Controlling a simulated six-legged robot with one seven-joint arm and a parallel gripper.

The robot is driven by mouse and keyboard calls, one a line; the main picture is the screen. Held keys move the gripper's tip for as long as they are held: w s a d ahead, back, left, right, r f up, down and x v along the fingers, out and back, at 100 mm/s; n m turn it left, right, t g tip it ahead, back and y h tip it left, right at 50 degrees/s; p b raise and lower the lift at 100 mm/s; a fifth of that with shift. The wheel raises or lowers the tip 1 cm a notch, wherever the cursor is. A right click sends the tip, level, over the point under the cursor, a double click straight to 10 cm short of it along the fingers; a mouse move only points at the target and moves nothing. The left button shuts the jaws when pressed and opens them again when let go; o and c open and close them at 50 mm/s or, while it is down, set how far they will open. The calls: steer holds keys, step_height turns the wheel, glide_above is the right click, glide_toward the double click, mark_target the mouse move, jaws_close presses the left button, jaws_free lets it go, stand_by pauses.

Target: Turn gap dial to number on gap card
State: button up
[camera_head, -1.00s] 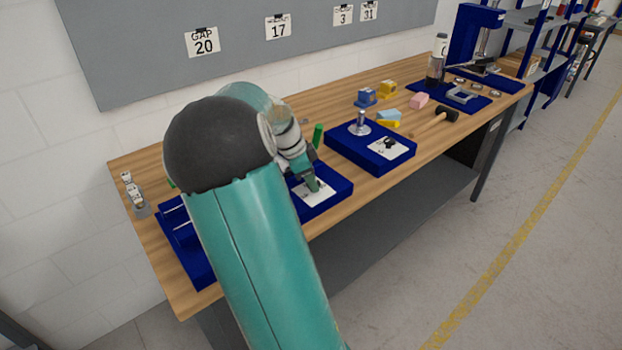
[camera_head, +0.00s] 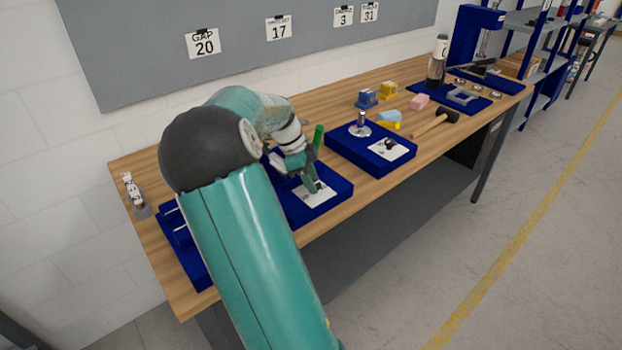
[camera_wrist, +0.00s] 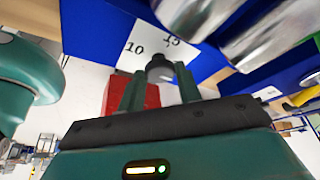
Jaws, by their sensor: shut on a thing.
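The gap card (camera_head: 203,43) reads "GAP 20" and hangs on the grey board. The gap dial (camera_wrist: 159,67) is a dark knob on a white scale plate (camera_wrist: 139,46), where the number 10 and part of another number show in the wrist view. My gripper (camera_wrist: 159,84) has its two green fingers shut on the dial, one on each side. In the head view my gripper (camera_head: 313,187) is over the white plate on the left blue fixture (camera_head: 339,186), and its fingers hide most of the dial. The pointer's setting cannot be read.
A second blue fixture (camera_head: 343,157) with a metal post, white plate and black knob stands to the right. A green peg (camera_head: 318,136) stands close behind my gripper. Foam blocks (camera_head: 389,116) and a mallet (camera_head: 441,118) lie farther right.

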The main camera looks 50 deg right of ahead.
steer(key=o, duration=1)
steer(key=shift+c, duration=0.2)
steer(key=shift+r, duration=0.1)
steer(key=v, duration=1.3)
steer(key=shift+a+r, duration=0.2)
steer(key=shift+r, duration=0.05)
steer(key=shift+w, duration=0.15)
steer(key=s+a+r+n+t+y, duration=0.1)
steer(key=s+a+n+t, duration=0.15)
steer(key=a+n, duration=0.65)
steer(key=s+a+n+t+y, duration=0.1)
steer(key=a+n+t, duration=0.35)
steer(key=a, duration=0.75)
steer(key=s+a+f+n+t, duration=0.1)
steer(key=s+a+n, duration=0.4)
steer(key=a+n, duration=0.3)
steer(key=s+a+f+n+t, duration=0.1)
steer(key=s+a+n, duration=0.4)
steer(key=a+n, duration=0.3)
steer(key=shift+a, duration=0.45)
